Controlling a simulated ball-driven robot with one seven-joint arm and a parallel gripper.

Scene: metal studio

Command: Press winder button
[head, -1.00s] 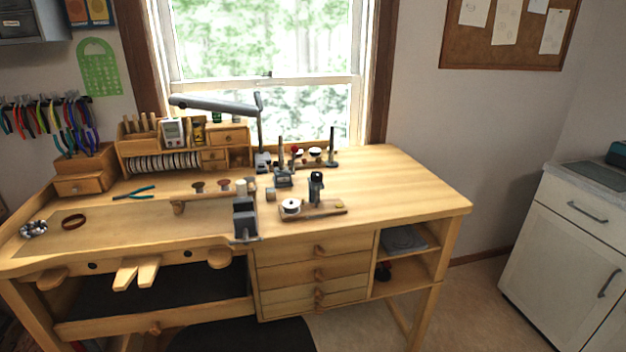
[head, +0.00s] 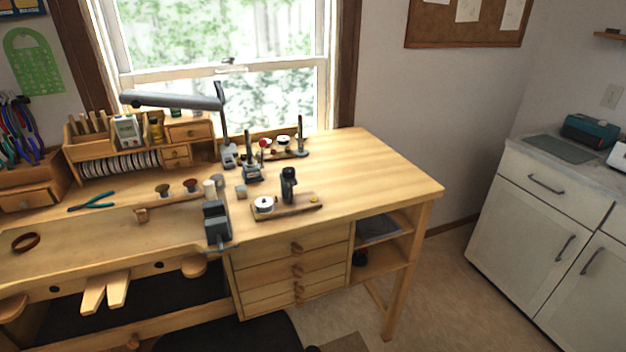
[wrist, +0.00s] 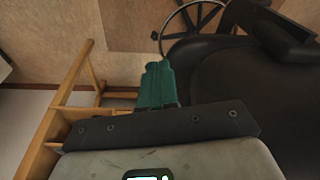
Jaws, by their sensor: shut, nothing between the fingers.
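The winder (head: 287,204) stands on the bench top, near the front edge and right of the grey vise-like block. It has a wooden base, a white spool at its left, a dark upright post and a small yellow button (head: 313,199) at its right end. My gripper (wrist: 157,66) shows only in the wrist view, with teal fingers closed together and nothing between them. It is away from the winder, which is not in the wrist view. The head view does not show my gripper.
The wooden bench (head: 392,180) has clear top at its right end. A grey lamp (head: 175,101) and small tools stand behind the winder. A white cabinet (head: 535,225) is at the right, with open floor before it. The wrist view shows a dark chair (wrist: 240,85) close by.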

